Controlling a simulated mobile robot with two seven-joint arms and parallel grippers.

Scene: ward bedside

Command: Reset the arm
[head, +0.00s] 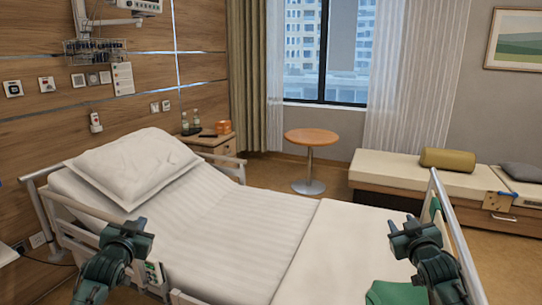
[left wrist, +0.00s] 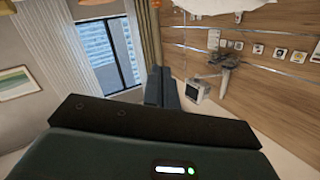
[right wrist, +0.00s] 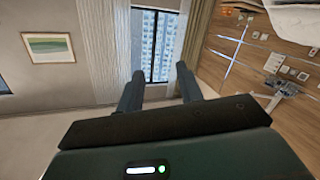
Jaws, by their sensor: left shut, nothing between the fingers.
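My left gripper (head: 130,222) is raised at the near left of the bed in the head view. In the left wrist view its two fingers (left wrist: 163,86) are together with nothing between them. My right gripper (head: 408,222) is raised near the foot end of the bed, at the right. In the right wrist view its two fingers (right wrist: 159,88) stand well apart and the space between them is empty. Both arms are bent with the grippers pointing up. Neither gripper appears to hold anything.
The bed (head: 255,222) with a white pillow (head: 135,165) lies ahead, between and beyond the grippers. A bed end rail (head: 452,225) stands close to the right arm. A round table (head: 311,137), a bedside cabinet (head: 222,147) and a bench (head: 400,172) stand farther back.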

